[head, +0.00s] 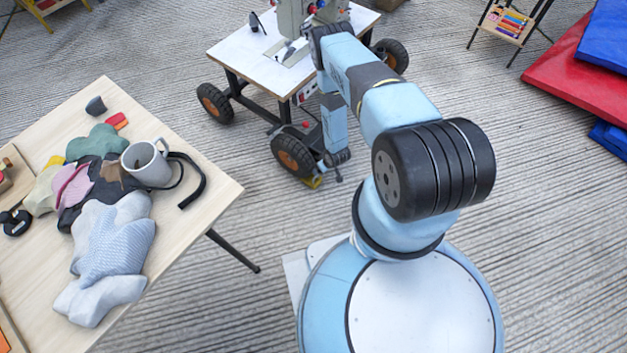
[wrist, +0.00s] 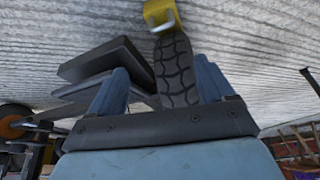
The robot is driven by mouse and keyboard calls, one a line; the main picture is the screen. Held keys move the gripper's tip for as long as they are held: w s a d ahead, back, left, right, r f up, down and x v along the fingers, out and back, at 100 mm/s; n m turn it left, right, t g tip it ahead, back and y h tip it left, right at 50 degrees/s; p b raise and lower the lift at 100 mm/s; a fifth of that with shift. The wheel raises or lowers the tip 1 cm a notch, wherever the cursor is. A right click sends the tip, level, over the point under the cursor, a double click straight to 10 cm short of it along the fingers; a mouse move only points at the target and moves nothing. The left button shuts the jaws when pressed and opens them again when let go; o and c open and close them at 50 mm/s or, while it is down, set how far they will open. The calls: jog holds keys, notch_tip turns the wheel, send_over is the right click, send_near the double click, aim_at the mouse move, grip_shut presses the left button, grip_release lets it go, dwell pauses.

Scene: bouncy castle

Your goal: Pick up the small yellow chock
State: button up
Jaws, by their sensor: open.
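In the wrist view the yellow chock (wrist: 161,14) shows at the top edge, against the dark treaded tyre (wrist: 175,70). My gripper (head: 337,158) is low beside that wheel, at the end of my down-reaching arm. In the wrist view my gripper (wrist: 163,78) has its two blue fingers apart, with the tyre showing between them. The chock is beyond the fingertips and not held.
The white-topped cart (head: 240,47) stands over the wheel, close to my arm. A wooden table (head: 205,195) with a grey mug (head: 147,163) and cloths is at left. Red and blue mats (head: 575,65) lie at upper right. The ridged floor at right is clear.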

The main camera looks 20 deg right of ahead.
jog(key=shift+s+x, duration=0.2)
jog(key=shift+x, duration=2.25)
jog(key=shift+s+x, duration=0.15)
jog(key=shift+x, duration=2.3)
jog(key=shift+s+x, duration=0.2)
jog(key=shift+x, duration=2.2)
jog(key=shift+f, duration=0.2)
grip_shut()
